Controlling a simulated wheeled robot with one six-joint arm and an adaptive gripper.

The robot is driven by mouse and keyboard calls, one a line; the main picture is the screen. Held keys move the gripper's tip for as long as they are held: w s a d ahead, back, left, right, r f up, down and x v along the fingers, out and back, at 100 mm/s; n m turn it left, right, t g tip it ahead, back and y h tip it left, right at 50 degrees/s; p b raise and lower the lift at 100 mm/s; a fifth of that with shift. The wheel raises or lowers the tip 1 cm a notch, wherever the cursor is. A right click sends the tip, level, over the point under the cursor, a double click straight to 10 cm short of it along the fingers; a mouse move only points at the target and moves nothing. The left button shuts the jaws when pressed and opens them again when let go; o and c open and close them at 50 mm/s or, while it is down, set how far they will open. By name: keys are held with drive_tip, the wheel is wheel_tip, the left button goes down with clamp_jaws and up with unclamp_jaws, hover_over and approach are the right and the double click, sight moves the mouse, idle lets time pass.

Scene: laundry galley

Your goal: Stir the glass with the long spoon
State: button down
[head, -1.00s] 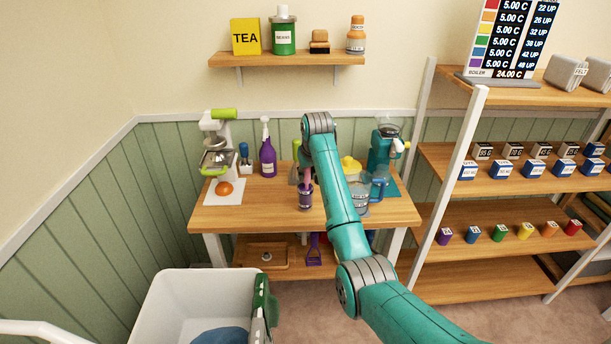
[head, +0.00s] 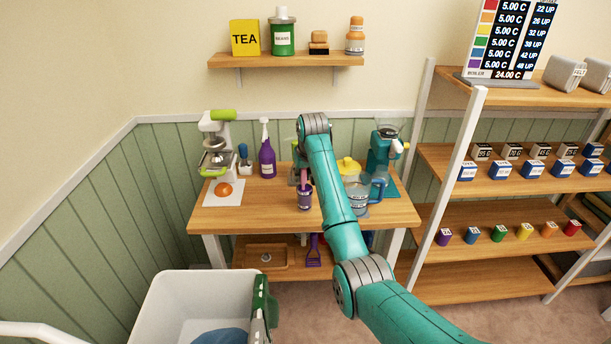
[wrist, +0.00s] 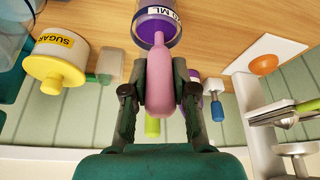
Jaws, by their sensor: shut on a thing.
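A purple-based glass (head: 305,198) with a white label stands on the wooden table, left of my arm. It also shows at the top of the wrist view (wrist: 157,22). My gripper (wrist: 160,98) is shut on the pink handle of the long spoon (wrist: 160,70). The handle runs from between the fingers to the glass mouth, and its lower end appears to be inside the glass. In the head view a bit of the pink spoon (head: 304,177) shows just above the glass. My gripper is mostly hidden behind my arm there.
A green-handled juicer (head: 216,145) and an orange (head: 223,189) are at the left. A purple spray bottle (head: 267,152) stands behind. The table's front left is clear.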

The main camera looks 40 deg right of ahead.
drive_tip(key=shift+s+a, duration=0.15)
drive_tip(key=shift+a, duration=0.1)
drive_tip(key=shift+s+d, duration=0.2)
drive_tip(key=shift+d, duration=0.1)
drive_tip(key=shift+r, duration=0.1)
drive_tip(key=shift+r, duration=4.7)
wheel_tip(320, 180, up, 5)
drive_tip(key=shift+s+f, duration=0.1)
drive_tip(key=shift+s, duration=0.05)
